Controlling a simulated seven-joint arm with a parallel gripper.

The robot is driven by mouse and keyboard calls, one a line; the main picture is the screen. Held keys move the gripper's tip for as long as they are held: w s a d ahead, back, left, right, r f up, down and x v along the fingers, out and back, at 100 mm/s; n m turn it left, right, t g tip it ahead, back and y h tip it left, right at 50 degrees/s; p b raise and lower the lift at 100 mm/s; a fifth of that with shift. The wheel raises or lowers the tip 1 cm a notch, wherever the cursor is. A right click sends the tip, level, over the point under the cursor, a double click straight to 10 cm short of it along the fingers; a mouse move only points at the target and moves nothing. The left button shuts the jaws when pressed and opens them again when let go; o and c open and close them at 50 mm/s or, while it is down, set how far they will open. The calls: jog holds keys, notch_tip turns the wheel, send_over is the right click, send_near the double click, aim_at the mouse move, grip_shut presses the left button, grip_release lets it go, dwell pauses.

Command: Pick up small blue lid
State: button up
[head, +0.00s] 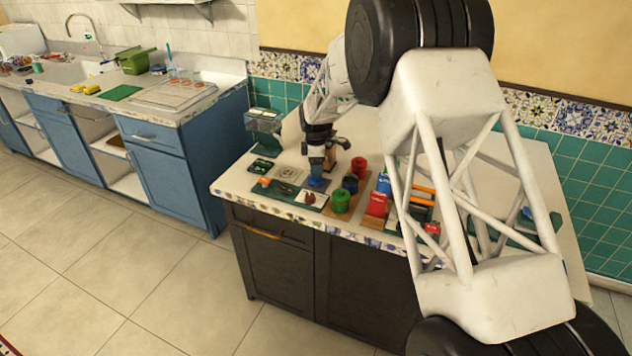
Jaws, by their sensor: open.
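A small blue object (316,182), which looks like the small blue lid, lies on the counter beside a dark green mat (290,199). It is small in the picture, so its shape is hard to make out. My gripper (320,171) points down right above it, and the jaws are open. I cannot tell whether the fingertips touch the lid or stand just above it. A dark blue canister (350,184) stands to the right of the lid, with a green canister (341,202) in front and a red canister (359,166) behind.
A red box (377,204) stands right of the canisters, partly near my arm. A glass-sided green case (264,130) stands at the back left. My arm hides much of the counter's right side.

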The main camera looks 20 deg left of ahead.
aim_at(316, 180)
jog(key=shift+f, duration=0.1)
jog(key=shift+s+d+f, duration=0.1)
jog(key=shift+f, duration=2.45)
jog(key=c, duration=0.6)
